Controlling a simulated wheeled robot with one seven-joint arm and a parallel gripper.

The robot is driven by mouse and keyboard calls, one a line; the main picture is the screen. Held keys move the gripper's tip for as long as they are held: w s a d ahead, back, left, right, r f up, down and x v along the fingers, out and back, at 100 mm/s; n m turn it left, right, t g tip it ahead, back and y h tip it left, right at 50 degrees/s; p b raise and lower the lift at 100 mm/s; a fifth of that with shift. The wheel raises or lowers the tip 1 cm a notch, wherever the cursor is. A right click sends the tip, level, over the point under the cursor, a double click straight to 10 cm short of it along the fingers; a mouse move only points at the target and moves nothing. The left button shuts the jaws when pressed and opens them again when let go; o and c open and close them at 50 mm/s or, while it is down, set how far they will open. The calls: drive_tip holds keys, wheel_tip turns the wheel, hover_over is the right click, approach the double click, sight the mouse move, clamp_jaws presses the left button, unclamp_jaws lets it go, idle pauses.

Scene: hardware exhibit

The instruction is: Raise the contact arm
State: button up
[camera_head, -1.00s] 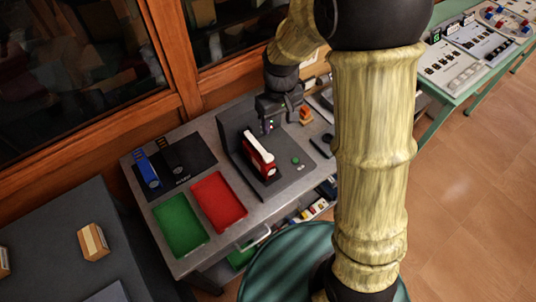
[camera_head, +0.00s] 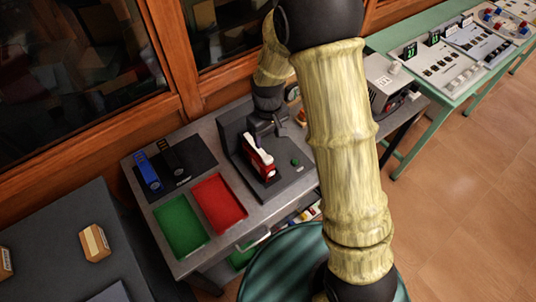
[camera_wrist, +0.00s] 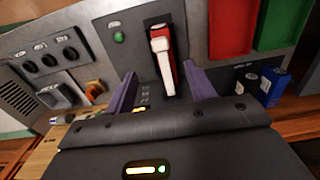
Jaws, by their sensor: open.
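The contact arm is a white lever (camera_head: 256,145) on a red block (camera_head: 266,170) that stands on a dark grey panel on the bench. In the wrist view the white lever (camera_wrist: 162,62) lies between my two purple fingers, with the red block (camera_wrist: 158,32) behind it. My gripper (camera_wrist: 164,84) is open, with a gap visible on each side of the lever. In the head view my gripper (camera_head: 264,127) is at the lever's back end and hides part of it. I cannot tell whether a finger touches it.
A green button (camera_head: 295,162) is right of the red block. Red (camera_head: 219,201) and green trays (camera_head: 180,226) and a blue tool (camera_head: 147,170) lie to the left. A window stands behind the bench. A grey instrument box (camera_head: 386,84) is at right.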

sight(268, 159)
wheel_tip(268, 159, down, 12)
drive_tip(key=p, duration=0.2)
drive_tip(key=shift+r+p, duration=0.25)
drive_tip(key=shift+p, duration=0.05)
clamp_jaws()
